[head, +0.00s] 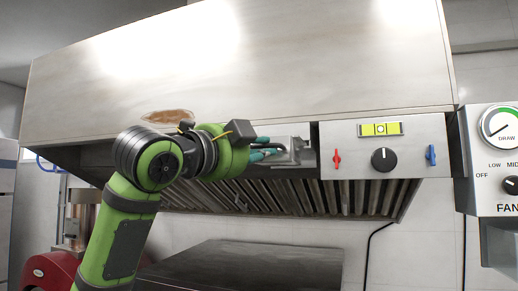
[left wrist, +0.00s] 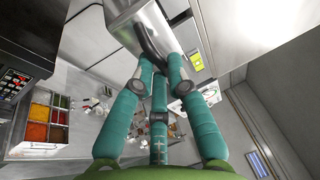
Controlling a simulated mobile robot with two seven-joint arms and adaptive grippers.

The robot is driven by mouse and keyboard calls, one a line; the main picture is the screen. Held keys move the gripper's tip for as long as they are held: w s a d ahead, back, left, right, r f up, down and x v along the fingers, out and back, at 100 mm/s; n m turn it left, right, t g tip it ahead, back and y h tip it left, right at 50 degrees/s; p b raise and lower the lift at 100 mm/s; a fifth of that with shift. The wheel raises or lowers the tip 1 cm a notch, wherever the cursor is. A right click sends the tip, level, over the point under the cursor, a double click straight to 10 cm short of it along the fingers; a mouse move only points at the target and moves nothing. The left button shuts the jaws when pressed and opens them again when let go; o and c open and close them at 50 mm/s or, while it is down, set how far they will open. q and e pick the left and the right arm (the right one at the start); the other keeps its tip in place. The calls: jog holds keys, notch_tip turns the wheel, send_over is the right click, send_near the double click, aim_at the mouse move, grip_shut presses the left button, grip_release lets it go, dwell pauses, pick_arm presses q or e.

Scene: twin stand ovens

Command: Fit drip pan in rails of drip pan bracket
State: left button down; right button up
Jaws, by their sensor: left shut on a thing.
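My left gripper (head: 270,149) has its teal fingers closed on a small metal box-like piece, which I take for the drip pan (head: 297,157), at the hood's front lower edge. In the left wrist view the fingers (left wrist: 160,70) meet at a dark curved handle on the pan's (left wrist: 127,14) shiny metal body. The pan is just left of the control panel. The drip pan bracket and its rails cannot be made out clearly; I cannot tell whether the pan touches them. My right gripper is not in view.
A large steel hood (head: 240,70) with a rust patch hangs above, with slanted filters (head: 300,197) beneath. A control panel (head: 385,146) with a black knob and red and blue levers is just right of the pan. A fan control box (head: 497,160) stands farther right.

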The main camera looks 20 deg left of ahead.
pick_arm(q)
jog(key=shift+w+r, duration=0.1)
jog(key=shift+w, duration=0.15)
dwell(0.7)
jog(key=shift+w+t+p, duration=0.3)
jog(key=shift+w+p, duration=0.1)
jog(key=shift+w, duration=0.45)
dwell(0.5)
jog(key=shift+w+d, duration=0.1)
jog(key=shift+w, duration=0.95)
dwell(0.3)
jog(key=shift+m+t, duration=0.3)
jog(key=shift+h, duration=0.3)
jog(key=shift+w, duration=2.4)
jog(key=shift+w+d, duration=0.1)
jog(key=shift+w, duration=0.25)
jog(key=shift+w, duration=0.75)
